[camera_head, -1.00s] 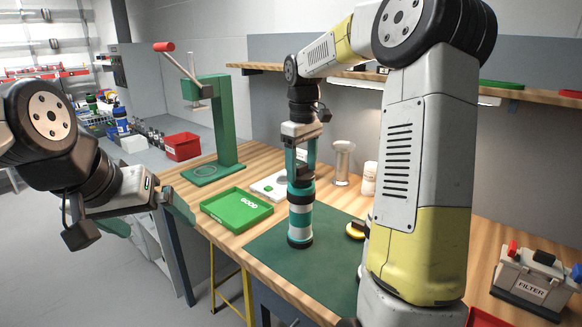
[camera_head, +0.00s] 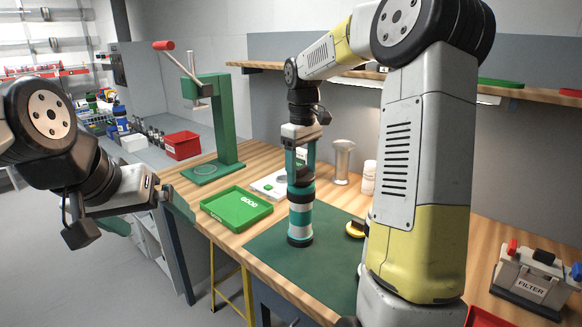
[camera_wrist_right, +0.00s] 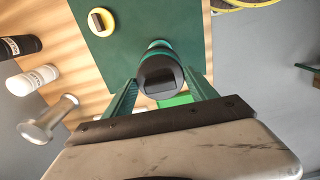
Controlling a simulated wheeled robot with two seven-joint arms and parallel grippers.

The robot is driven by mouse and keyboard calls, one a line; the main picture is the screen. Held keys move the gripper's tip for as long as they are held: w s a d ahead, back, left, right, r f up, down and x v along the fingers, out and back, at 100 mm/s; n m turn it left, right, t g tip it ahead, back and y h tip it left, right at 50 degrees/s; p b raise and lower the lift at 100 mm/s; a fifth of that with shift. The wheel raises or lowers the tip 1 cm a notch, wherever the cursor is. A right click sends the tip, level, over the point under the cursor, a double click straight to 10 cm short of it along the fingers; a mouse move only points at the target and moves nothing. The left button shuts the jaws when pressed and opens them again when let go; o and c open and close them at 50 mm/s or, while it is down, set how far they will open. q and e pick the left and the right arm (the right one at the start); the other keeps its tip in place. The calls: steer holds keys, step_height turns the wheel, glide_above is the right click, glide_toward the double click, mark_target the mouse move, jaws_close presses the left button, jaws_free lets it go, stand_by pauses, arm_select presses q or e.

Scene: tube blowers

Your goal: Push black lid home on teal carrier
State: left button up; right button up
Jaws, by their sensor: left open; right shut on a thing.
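The teal carrier (camera_head: 300,222), a teal, white and black tube, stands upright on the green mat (camera_head: 268,247). The black lid (camera_wrist_right: 162,82) sits at its upper end, in line with it; whether a gap remains under the lid is too small to tell. My right gripper (camera_head: 301,172) points straight down over the carrier. Its two green fingers are shut on the black lid, one on each side in the right wrist view (camera_wrist_right: 162,90). My left gripper (camera_head: 165,192) is open and empty, off the bench's left end.
A green GOOD tray (camera_head: 237,208) lies left of the carrier, and a green lever press (camera_head: 215,130) stands behind it. A yellow and black round piece (camera_head: 355,230) lies on the mat to the right. A filter box (camera_head: 537,282) stands at far right.

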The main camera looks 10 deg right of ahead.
steer(key=shift+f, duration=0.65)
steer(key=o, duration=1.4)
